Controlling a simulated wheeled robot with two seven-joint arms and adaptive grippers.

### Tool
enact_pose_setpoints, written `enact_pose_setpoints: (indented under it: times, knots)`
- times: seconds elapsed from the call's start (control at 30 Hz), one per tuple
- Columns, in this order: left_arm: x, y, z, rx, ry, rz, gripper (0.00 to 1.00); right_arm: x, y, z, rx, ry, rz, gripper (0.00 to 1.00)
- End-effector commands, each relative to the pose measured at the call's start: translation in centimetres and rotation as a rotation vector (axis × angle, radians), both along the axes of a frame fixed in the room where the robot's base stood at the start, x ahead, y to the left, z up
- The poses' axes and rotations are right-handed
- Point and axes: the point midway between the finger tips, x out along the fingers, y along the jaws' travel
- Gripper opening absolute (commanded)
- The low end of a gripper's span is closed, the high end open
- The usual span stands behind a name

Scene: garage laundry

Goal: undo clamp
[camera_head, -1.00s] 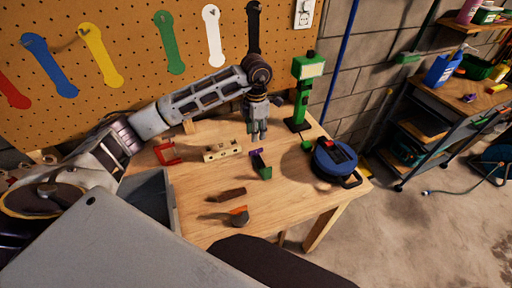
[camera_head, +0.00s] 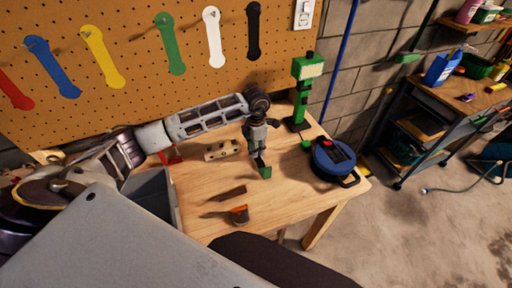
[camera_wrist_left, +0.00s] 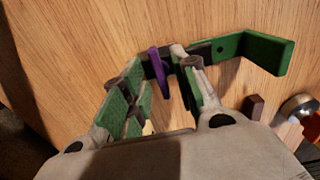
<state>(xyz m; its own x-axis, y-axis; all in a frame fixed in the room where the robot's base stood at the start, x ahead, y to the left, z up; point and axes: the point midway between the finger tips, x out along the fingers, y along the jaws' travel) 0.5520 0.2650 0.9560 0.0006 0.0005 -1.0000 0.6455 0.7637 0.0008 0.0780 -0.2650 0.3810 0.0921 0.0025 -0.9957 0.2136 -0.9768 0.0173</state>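The clamp (camera_head: 266,173) lies on the wooden workbench, with its green end showing just below my left gripper (camera_head: 258,150). In the left wrist view the clamp has a green angled jaw (camera_wrist_left: 262,50), a dark bar and a purple part (camera_wrist_left: 159,68). My left gripper (camera_wrist_left: 157,60) is open there, pointing down at the bench, with one finger on each side of the purple part. I cannot tell whether either finger touches it. The fingers hide part of the bar and the clamp's other end. My right gripper is not in view.
On the workbench (camera_head: 292,205) are a pale block with holes (camera_head: 221,150), a red frame (camera_head: 171,155), a dark brown piece (camera_head: 229,193), an orange-and-dark tool (camera_head: 239,215), a blue reel (camera_head: 333,160) and a green lamp-like stand (camera_head: 301,95). A pegboard (camera_head: 130,75) rises behind.

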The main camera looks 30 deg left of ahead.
Motion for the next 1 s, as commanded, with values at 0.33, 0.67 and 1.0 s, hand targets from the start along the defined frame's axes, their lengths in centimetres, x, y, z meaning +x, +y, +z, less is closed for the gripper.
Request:
enact_pose_setpoints:
  times: [0.33,0.67,1.0]
  knots:
    - [0.0,-0.01,0.03,0.0,0.0,0.0,0.05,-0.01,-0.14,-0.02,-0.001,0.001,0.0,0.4]
    - [0.0,0.0,0.01,0.0,0.0,0.003,0.0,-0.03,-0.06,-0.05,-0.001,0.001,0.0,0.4]
    - [0.0,0.0,-0.05,0.001,0.001,0.077,0.0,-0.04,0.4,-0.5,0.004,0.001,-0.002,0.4]
